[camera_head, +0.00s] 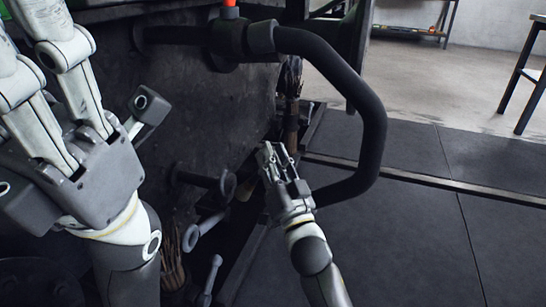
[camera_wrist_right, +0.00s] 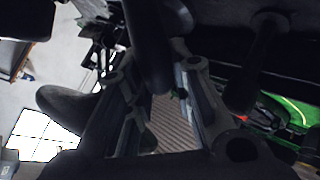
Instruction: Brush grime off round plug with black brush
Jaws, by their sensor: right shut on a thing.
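My right gripper (camera_head: 270,158) is in the middle of the head view, its fingertips close together, just right of a dark round-ended fitting (camera_head: 228,184) that may be the round plug. A similar dark stem and disc (camera_wrist_right: 241,93) shows in the right wrist view. There, a dark rounded rod (camera_wrist_right: 149,48) reaches between my right fingers; I cannot tell whether it is the black brush. No brush bristles are clear at the fingertips. My left gripper (camera_head: 80,170) is large at the left; its fingertips are not clear.
A thick black curved pipe (camera_head: 375,120) loops to the right of my right gripper and passes close behind it. A dark tram wall (camera_head: 205,110) stands to the left. Brown bristly bundles (camera_head: 172,265) and a grey ring-ended rod (camera_head: 200,231) are low down. Dark floor mats (camera_head: 410,240) lie clear at right.

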